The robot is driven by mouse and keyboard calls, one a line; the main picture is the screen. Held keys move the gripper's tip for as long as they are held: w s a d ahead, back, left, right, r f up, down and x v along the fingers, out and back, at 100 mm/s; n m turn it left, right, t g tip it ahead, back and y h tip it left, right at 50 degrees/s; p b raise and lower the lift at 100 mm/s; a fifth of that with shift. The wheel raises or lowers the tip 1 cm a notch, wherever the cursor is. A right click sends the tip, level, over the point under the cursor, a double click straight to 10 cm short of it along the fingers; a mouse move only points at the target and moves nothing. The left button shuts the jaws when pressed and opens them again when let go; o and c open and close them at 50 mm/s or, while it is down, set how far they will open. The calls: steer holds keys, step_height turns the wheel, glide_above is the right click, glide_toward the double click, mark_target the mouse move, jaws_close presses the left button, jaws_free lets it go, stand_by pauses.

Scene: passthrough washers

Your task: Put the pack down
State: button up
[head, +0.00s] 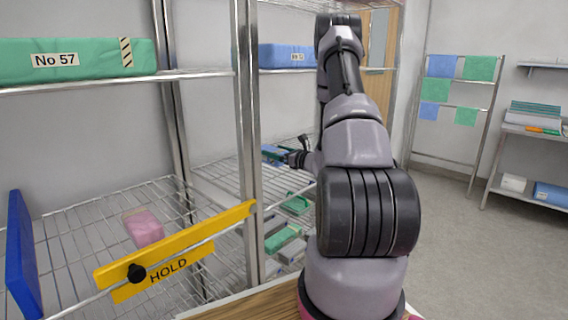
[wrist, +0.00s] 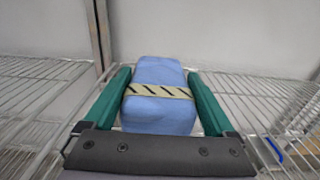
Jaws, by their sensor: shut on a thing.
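A blue wrapped pack (wrist: 158,112) with a pale band of black diagonal stripes sits lengthwise between the two green fingers of my gripper (wrist: 157,80) in the wrist view. The fingers are shut on its sides. In the head view my gripper (head: 284,157) reaches into the right-hand rack bay, with the blue pack (head: 272,150) partly hidden by a finger. Below it is a wire shelf (head: 222,178). I cannot tell whether the pack touches the wires.
A yellow HOLD bar (head: 175,255) crosses the left bay's front, with a pink pack (head: 143,228) behind it. A rack post (head: 246,130) stands left of my arm. Green pack No 57 (head: 80,60) and another blue pack (head: 287,56) lie on upper shelves. Several packs lie lower down.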

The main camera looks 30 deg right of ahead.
steer(key=shift+f, duration=3.6)
steer(key=shift+f, duration=0.15)
steer(key=o, duration=1.3)
steer(key=shift+o, duration=0.2)
steer(key=shift+s, duration=0.15)
steer(key=v, duration=1.1)
steer(key=shift+s+d, duration=0.1)
steer(key=shift+s, duration=0.3)
